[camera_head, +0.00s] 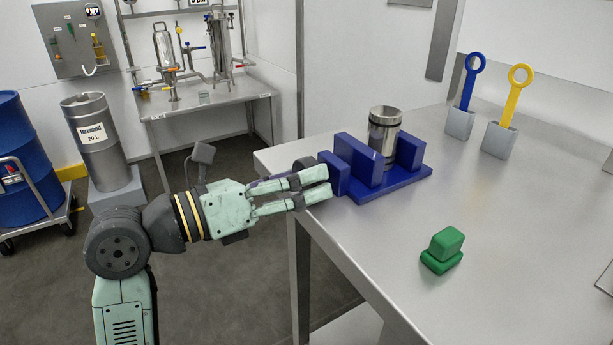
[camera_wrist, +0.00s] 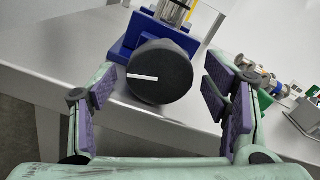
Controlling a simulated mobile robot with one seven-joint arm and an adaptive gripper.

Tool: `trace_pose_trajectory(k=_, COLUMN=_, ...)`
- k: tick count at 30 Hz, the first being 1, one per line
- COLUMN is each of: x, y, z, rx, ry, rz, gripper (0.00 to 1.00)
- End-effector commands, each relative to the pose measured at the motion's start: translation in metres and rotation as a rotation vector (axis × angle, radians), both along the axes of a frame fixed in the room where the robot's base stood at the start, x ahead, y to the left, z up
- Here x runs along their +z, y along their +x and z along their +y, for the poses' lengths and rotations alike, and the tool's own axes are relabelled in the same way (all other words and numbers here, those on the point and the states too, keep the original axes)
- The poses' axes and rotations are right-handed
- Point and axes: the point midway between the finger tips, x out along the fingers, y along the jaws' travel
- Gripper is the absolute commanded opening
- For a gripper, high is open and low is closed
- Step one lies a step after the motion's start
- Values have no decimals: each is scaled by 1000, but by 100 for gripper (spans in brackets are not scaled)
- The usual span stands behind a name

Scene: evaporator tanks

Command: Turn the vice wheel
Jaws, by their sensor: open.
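The blue vice (camera_head: 358,160) stands near the left edge of the steel table, with a metal cylinder (camera_head: 385,130) upright between its jaws. Its wheel is a dark round knob with a white line lying almost level; it fills the upper middle of the wrist view (camera_wrist: 160,75). In the head view the wheel (camera_head: 305,162) is partly hidden behind my fingers. My gripper (camera_head: 328,182) is open and empty at the wheel end of the vice. In the wrist view its purple finger pads stand left and right of the wheel, with gaps on both sides.
A green block (camera_head: 442,251) lies on the table at front right. Blue (camera_head: 468,85) and yellow (camera_head: 515,85) ring-handled tools stand in grey holders behind. A side table (camera_head: 205,100) with equipment and a steel drum (camera_head: 95,135) are at back left. The table's middle is clear.

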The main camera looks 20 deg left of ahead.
Motion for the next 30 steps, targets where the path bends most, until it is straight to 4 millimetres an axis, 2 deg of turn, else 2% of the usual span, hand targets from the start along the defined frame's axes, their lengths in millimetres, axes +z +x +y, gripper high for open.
trace_pose_trajectory(k=9, x=0, y=-53, z=42, rx=3, ry=-2, rz=-1, gripper=69)
trace_pose_trajectory(k=15, x=0, y=-76, z=59, rx=0, ry=-1, rz=0, gripper=69)
trace_pose_trajectory(k=21, x=0, y=-83, z=64, rx=-1, ry=0, rz=0, gripper=69)
trace_pose_trajectory(k=30, x=4, y=-82, z=61, rx=-9, ry=-6, rz=-16, gripper=69)
